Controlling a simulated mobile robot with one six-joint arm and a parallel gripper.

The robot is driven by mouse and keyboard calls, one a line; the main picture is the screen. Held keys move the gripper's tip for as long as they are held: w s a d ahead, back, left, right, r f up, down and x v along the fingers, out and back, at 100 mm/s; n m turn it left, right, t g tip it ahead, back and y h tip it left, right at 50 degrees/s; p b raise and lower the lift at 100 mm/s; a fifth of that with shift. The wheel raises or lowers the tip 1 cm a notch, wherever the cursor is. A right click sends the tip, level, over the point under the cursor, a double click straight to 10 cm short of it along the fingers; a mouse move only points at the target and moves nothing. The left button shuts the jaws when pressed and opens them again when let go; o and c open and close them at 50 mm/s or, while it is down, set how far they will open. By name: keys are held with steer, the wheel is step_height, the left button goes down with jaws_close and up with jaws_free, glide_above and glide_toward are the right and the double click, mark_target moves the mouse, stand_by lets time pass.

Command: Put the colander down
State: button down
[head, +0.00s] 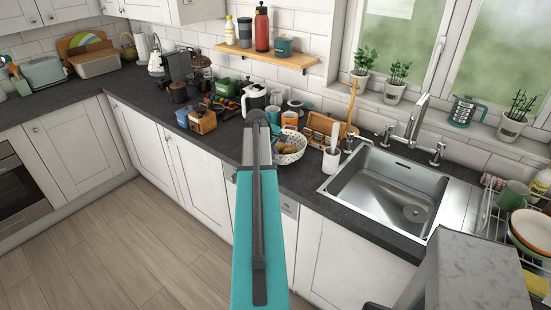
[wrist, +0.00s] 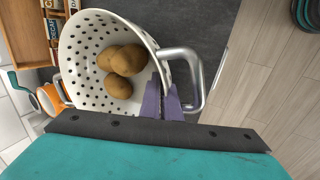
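The colander (wrist: 82,85) is white with dark round holes and a grey metal handle (wrist: 197,80). Three brown potatoes (wrist: 122,62) lie in it. My gripper (wrist: 165,102) has purple fingers closed together on the colander's handle side, at the rim. In the head view the colander (head: 291,150) shows just right of my arm's end, over the crowded part of the worktop. My arm hides its left part and the fingers there. I cannot tell whether its base touches the worktop.
The dark worktop (head: 303,178) has a bare strip along its front edge. Close to the colander are an orange mug (head: 289,119), an open wooden box (head: 318,125) and a white utensil pot (head: 331,161). The sink (head: 385,190) lies to the right.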

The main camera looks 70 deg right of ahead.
steer(key=shift+f, duration=0.3)
steer(key=shift+f, duration=0.1)
steer(key=c, duration=2)
jaws_free()
steer(key=b+v, duration=0.3)
steer(key=v, duration=0.9)
